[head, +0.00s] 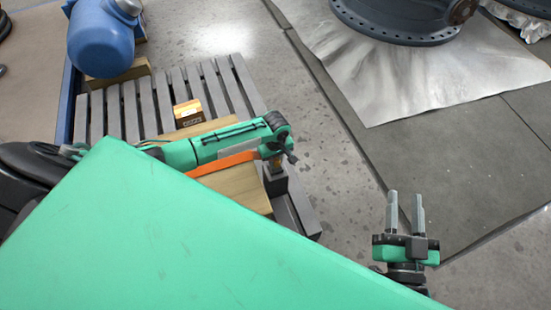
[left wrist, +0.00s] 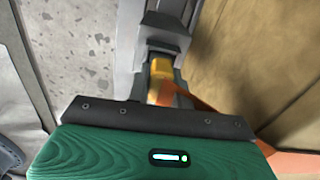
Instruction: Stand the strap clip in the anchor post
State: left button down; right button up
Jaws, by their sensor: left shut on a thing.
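The anchor post (head: 275,184) is a dark, squarish block near the right end of the grey slatted pallet. My left gripper (head: 277,154) is directly above it, shut on the strap clip. The yellow-orange clip (head: 277,165) shows as a small patch between the gripper and the post; it also shows in the left wrist view (left wrist: 160,70). I cannot tell whether its lower end is inside the post or just above it. An orange strap (head: 225,163) runs from the clip toward the left, under my arm. My right gripper (head: 405,212) is open and empty, fingers up, over the floor.
A large dark flanged valve (head: 395,22) stands on a pale sheet (head: 400,80). Speckled floor between is clear.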

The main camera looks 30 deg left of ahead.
pick_arm(q)
jog(key=shift+f, duration=0.5)
dwell(0.4)
jog(key=c, duration=1.2)
grip_release()
jog(key=shift+o, duration=0.2)
notch_tip(320, 180, up, 14)
jog(key=p, duration=0.4)
jog(key=shift+f, duration=0.1)
